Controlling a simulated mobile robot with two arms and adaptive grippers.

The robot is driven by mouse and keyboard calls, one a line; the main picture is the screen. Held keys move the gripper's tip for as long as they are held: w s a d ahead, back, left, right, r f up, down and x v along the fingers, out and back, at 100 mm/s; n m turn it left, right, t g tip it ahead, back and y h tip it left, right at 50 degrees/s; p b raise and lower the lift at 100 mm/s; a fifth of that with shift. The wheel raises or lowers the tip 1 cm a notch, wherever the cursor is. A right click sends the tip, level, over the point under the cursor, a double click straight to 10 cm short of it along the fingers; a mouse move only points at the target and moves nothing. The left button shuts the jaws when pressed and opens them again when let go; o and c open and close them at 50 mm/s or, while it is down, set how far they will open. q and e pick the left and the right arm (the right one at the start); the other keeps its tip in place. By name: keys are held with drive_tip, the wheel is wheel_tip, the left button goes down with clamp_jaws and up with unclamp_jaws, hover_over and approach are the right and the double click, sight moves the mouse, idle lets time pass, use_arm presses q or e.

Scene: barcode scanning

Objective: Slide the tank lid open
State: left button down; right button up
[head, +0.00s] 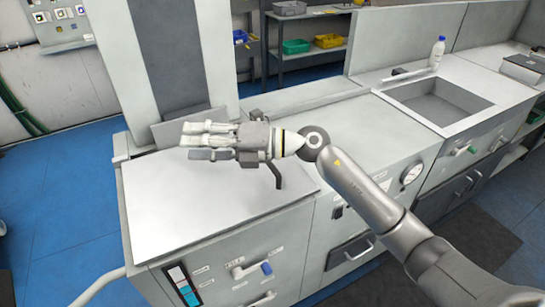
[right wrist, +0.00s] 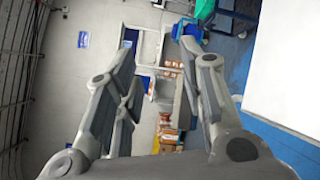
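The flat, pale metal tank lid (head: 200,215) covers the top of the left unit in the head view. It lies level, and I see no opening along its visible part. My right gripper (head: 190,141) appears above the back part of the lid, with its fingers pointing left. In the right wrist view the right gripper (right wrist: 155,65) has its fingers spread, with nothing between them. The gripper hides part of the lid's back edge, and I cannot tell whether it touches the lid. My left gripper is not in view.
A grey upright panel (head: 170,70) stands behind the lid. A counter with a sunken basin (head: 440,102) and a white bottle (head: 437,52) is at right. Shelves with green (head: 295,46) and yellow (head: 328,41) bins stand behind. Blue floor (head: 60,200) is free at left.

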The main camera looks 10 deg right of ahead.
drive_tip(key=w+d+f+g+h, duration=0.1)
drive_tip(key=w+d+f+h, duration=0.3)
drive_tip(key=d+h, duration=0.45)
drive_tip(key=w+d+f+h, duration=0.4)
drive_tip(key=d+h, duration=0.2)
drive_tip(key=d, duration=0.5)
drive_tip(key=shift+n, duration=0.5)
drive_tip(key=x, duration=0.3)
drive_tip(key=p+x, duration=0.1)
drive_tip(key=x, duration=0.2)
drive_tip(key=p+x, duration=0.1)
drive_tip(key=x, duration=0.2)
drive_tip(key=shift+a+f, duration=0.25)
drive_tip(key=shift+a, duration=0.1)
drive_tip(key=shift+s, duration=0.1)
drive_tip(key=shift+c, duration=0.2)
clamp_jaws()
drive_tip(key=shift+y, duration=0.25)
